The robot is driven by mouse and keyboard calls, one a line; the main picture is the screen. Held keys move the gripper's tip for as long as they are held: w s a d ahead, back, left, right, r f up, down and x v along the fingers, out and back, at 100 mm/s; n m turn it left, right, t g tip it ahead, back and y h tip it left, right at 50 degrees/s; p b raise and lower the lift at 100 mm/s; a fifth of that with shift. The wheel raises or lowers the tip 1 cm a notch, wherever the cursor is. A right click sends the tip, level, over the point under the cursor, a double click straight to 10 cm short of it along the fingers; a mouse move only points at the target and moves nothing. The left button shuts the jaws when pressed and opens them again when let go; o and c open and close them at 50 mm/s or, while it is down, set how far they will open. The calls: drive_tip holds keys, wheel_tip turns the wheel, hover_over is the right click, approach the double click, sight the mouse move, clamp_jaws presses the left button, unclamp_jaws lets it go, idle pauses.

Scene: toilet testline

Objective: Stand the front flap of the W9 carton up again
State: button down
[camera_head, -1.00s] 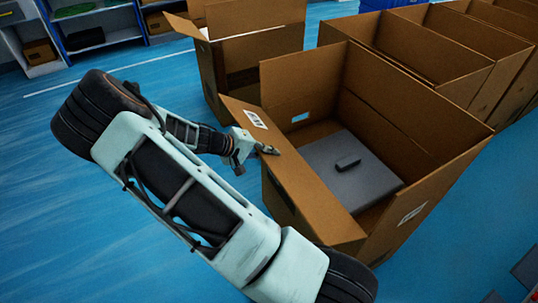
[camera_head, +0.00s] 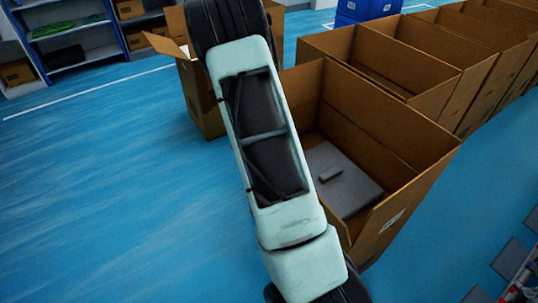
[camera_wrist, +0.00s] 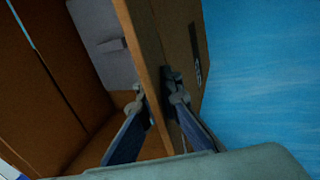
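The W9 carton appears to be the large open brown carton (camera_head: 420,165) right of my arm in the head view. Its front side and flap are hidden behind my arm there. In the wrist view, a cardboard panel (camera_wrist: 137,30) of the carton runs between the two fingers of my gripper (camera_wrist: 157,98). One finger is on the inner side, the other on the outer side with a dark label. The fingers are apart; whether both press on the panel is unclear. I cannot tell whether this panel is the flap or the wall. My gripper is hidden in the head view.
Another open carton (camera_head: 200,100) stands behind my arm, and a row of open cartons (camera_head: 455,70) stands at upper right. Shelves (camera_head: 70,40) are at upper left. The blue floor at left is clear.

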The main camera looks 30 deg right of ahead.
drive_tip(key=shift+d+r+y, duration=0.2)
drive_tip(key=shift+d+y, duration=0.1)
drive_tip(key=shift+d, duration=0.25)
drive_tip(key=shift+d+r+y, duration=0.2)
drive_tip(key=shift+d+y, duration=0.1)
drive_tip(key=shift+d, duration=0.25)
drive_tip(key=d, duration=0.2)
drive_tip(key=shift+s+d+r, duration=0.15)
drive_tip(key=shift+d+r, duration=0.05)
drive_tip(key=shift+d, duration=0.15)
drive_tip(key=shift+d+f, duration=0.1)
drive_tip(key=shift+s+d, duration=0.1)
drive_tip(key=shift+d, duration=0.55)
drive_tip(key=c, duration=2.2)
unclamp_jaws()
drive_tip(key=shift+d+f, duration=0.1)
drive_tip(key=shift+o, duration=0.2)
drive_tip(key=shift+w, duration=0.2)
drive_tip(key=shift+a, duration=0.25)
